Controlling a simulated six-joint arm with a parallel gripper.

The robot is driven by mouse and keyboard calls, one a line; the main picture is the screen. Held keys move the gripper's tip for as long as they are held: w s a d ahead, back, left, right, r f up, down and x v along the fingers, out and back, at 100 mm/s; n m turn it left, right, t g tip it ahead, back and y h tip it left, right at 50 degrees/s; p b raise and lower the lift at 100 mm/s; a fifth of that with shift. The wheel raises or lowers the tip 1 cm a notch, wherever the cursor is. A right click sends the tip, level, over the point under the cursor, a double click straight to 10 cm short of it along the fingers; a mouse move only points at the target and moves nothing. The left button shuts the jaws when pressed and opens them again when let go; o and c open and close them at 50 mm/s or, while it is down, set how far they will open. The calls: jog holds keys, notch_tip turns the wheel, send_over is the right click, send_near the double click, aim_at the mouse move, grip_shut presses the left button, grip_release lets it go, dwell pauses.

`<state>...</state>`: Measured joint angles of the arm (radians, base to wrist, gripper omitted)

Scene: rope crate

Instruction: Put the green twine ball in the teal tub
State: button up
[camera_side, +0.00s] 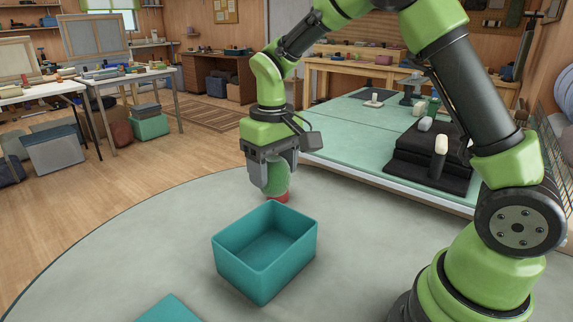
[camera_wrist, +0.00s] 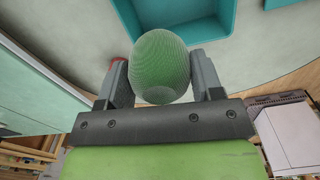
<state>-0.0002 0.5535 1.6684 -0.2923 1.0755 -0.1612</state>
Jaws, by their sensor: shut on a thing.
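The green twine ball (camera_side: 276,177) is between the fingers of my gripper (camera_side: 270,178), which is shut on it. In the wrist view the ball (camera_wrist: 161,67) fills the space between both fingers of my gripper (camera_wrist: 162,80). The teal tub (camera_side: 265,272) stands on the round grey table, open side up, and its inside looks empty in the side view. The ball is behind the tub's far rim in the side view, not over the opening. The tub (camera_wrist: 185,32) also shows at the top of the wrist view, beyond the ball.
A red thing (camera_side: 279,197) is just below the ball, partly hidden; I cannot tell if they touch. A flat teal piece (camera_side: 170,310) is at the table's near edge. A green-topped bench (camera_side: 345,135) with a black stepped block (camera_side: 425,160) stands behind. The grey table (camera_side: 130,240) is clear left of the tub.

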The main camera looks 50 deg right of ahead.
aim_at(274, 194)
jog(key=shift+f, duration=0.1)
jog(key=shift+f, duration=7.15)
jog(key=shift+f, duration=0.45)
jog(key=o, duration=1.2)
notch_tip(274, 194, up, 10)
jog(key=shift+f, duration=0.1)
